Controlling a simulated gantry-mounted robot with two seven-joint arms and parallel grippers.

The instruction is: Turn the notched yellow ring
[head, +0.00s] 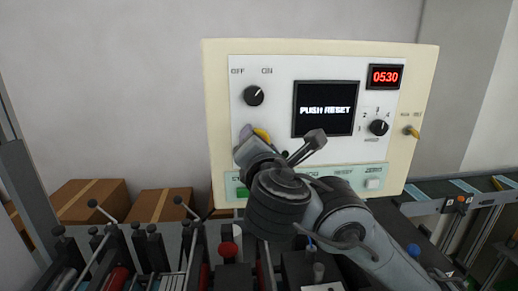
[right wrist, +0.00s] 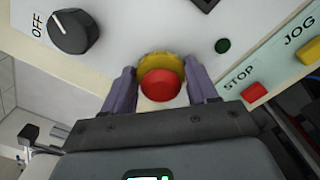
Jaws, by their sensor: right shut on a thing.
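The yellow ring (right wrist: 158,60) surrounds the base of a red push button (right wrist: 161,85) on the control panel. Its notches are hard to make out. My right gripper (right wrist: 160,74) has one purple finger on each side of the ring and is shut on it. In the head view, my right gripper (head: 252,139) is at the panel's lower left, and a bit of yellow shows beside a finger. My wrist hides most of the button there. My left gripper is not in view.
The cream control panel (head: 213,120) has an OFF/ON knob (head: 253,95), a screen (head: 324,108) reading "PUSH RESET" and a red display (head: 385,77) reading 0530. A STOP button (right wrist: 254,92) is right of my fingers. Levers (head: 100,212) stand below the panel.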

